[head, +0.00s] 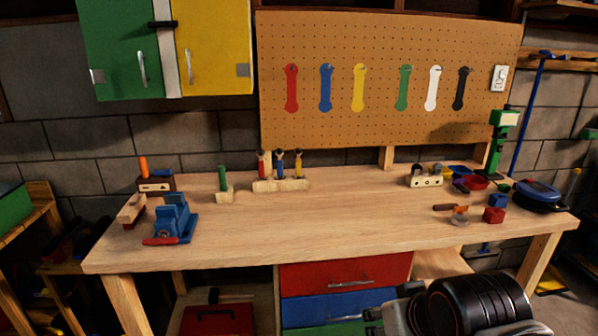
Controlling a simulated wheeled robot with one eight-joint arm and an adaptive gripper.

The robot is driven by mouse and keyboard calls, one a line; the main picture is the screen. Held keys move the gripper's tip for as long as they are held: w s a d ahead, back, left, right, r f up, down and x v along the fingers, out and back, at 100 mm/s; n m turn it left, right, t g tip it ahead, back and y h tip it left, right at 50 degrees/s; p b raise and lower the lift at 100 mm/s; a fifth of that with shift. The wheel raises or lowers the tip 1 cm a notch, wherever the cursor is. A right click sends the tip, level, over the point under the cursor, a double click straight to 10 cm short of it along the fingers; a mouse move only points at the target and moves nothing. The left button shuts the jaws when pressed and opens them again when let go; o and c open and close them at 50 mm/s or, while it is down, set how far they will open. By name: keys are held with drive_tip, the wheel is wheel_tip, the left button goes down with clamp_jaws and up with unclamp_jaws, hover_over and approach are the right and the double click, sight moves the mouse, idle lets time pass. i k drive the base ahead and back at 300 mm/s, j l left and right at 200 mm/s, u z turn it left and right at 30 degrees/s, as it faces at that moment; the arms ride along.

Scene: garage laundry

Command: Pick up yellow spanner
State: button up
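The yellow spanner (359,88) hangs upright on the pegboard (460,40) above the workbench. It is third from the left in a row of spanners, between the blue spanner (326,88) and the green spanner (403,88). Nothing covers it. My arm shows at the lower right, in front of the bench. What looks like the tip of my gripper (373,322) is at the bottom edge, low and well away from the spanner. Its fingers are partly cut off, and I cannot tell whether they are open.
The wooden workbench (330,225) stands below the pegboard, its middle mostly clear. A blue pan (537,195) and small blocks are at the right.

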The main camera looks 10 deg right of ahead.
sight(298, 161)
drive_tip(key=i+j+u, duration=0.1)
drive_tip(key=i+u, duration=0.15)
drive_tip(key=i, duration=0.2)
drive_tip(key=i+u, duration=0.25)
drive_tip(key=i, duration=0.25)
